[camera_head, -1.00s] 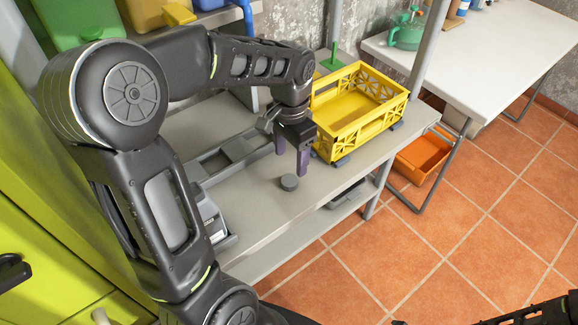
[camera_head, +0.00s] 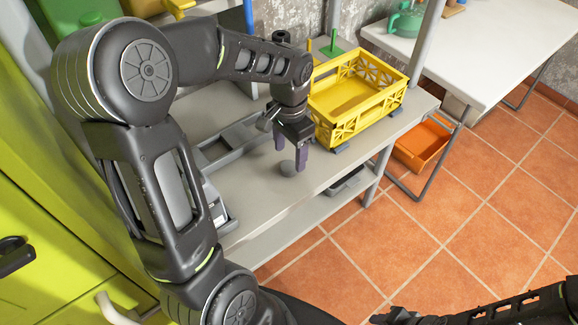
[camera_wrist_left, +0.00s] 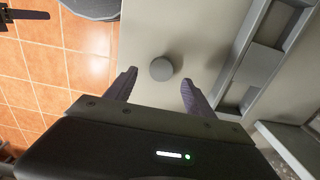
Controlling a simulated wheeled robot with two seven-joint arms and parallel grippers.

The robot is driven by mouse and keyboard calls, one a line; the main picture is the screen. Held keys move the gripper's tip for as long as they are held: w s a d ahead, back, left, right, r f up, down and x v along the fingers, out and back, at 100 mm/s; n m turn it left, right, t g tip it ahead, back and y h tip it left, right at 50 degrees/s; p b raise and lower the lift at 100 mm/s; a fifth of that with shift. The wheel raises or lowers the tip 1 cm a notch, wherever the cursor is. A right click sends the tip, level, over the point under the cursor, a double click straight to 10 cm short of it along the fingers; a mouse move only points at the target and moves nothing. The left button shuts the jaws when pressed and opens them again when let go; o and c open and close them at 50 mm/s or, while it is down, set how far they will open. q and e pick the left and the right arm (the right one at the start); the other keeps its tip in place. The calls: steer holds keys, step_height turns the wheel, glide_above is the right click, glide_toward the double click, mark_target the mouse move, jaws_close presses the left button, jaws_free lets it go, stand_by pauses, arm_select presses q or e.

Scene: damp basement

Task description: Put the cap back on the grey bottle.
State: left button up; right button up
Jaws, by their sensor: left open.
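The cap, seen as a small dark grey disc (camera_head: 287,167), lies flat on the grey shelf top. My left gripper (camera_head: 290,156) is open and empty, pointing down at it. I cannot make out the grey bottle for certain in either view. Part of my right arm (camera_head: 530,303) shows at the lower right; its jaws are not clear.
A yellow crate (camera_head: 382,111) stands on the shelf to the right of my left gripper. A grey tray-like frame (camera_head: 235,140) lies to the left. An orange bin (camera_head: 420,150) is under the white table (camera_head: 480,65). The shelf's front edge is close by.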

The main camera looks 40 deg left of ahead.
mark_target(289, 166)
arm_select(q)
step_height(289, 166, down, 5)
steer(key=shift+a+r, duration=0.15)
steer(key=shift+r, duration=0.05)
steer(key=shift+c, duration=0.3)
jaws_close()
stand_by(0.8)
steer(key=shift+r, duration=0.1)
step_height(289, 166, up, 10)
stand_by(0.4)
stand_by(0.5)
